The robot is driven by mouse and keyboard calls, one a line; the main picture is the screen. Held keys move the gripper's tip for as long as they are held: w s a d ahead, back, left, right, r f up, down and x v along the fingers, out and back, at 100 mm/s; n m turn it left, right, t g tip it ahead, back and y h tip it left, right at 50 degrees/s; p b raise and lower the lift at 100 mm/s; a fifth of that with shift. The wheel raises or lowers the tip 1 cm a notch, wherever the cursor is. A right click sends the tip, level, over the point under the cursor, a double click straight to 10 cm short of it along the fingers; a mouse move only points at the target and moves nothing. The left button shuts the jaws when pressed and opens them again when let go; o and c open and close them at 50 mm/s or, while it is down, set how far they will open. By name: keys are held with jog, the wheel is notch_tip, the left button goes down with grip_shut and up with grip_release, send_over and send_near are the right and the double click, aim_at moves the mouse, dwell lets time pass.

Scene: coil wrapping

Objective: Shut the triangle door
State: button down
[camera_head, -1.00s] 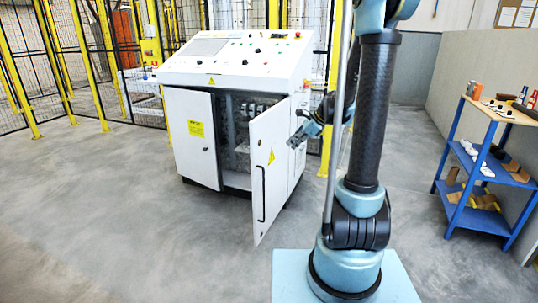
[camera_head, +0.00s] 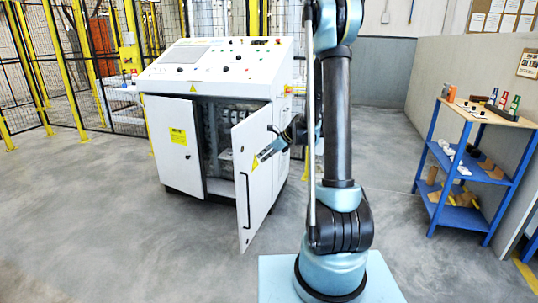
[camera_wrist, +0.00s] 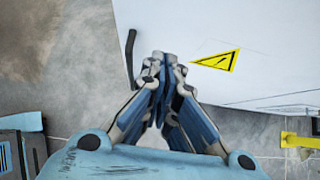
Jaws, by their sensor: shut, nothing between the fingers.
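The triangle door (camera_head: 257,186) is the right door of the white control cabinet (camera_head: 161,137). It stands ajar, swung out towards me, with a yellow warning triangle and a black handle (camera_head: 246,198) near its free edge. My gripper (camera_head: 263,155) is shut and empty, in front of the door's outer face near the triangle. In the wrist view, my gripper's fingertips (camera_wrist: 164,60) lie over the white door (camera_wrist: 215,28), between the black handle (camera_wrist: 130,57) and the yellow triangle (camera_wrist: 217,60). I cannot tell whether they touch the panel.
The cabinet's left door (camera_head: 176,138) looks closed, with dark inner parts showing between the doors. A blue shelf (camera_head: 471,177) with tools stands at the right. Yellow-posted fencing (camera_head: 77,62) runs behind. The grey floor in front of the cabinet is clear.

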aim_at(244, 164)
jog(key=shift+w+a+f, duration=0.4)
jog(key=shift+a, duration=0.55)
jog(key=shift+w+a+f, duration=0.35)
jog(key=shift+w+a, duration=0.05)
jog(key=shift+a, duration=0.6)
jog(key=shift+w+a+f, duration=0.4)
jog(key=shift+a, duration=0.55)
jog(key=shift+d, duration=0.1)
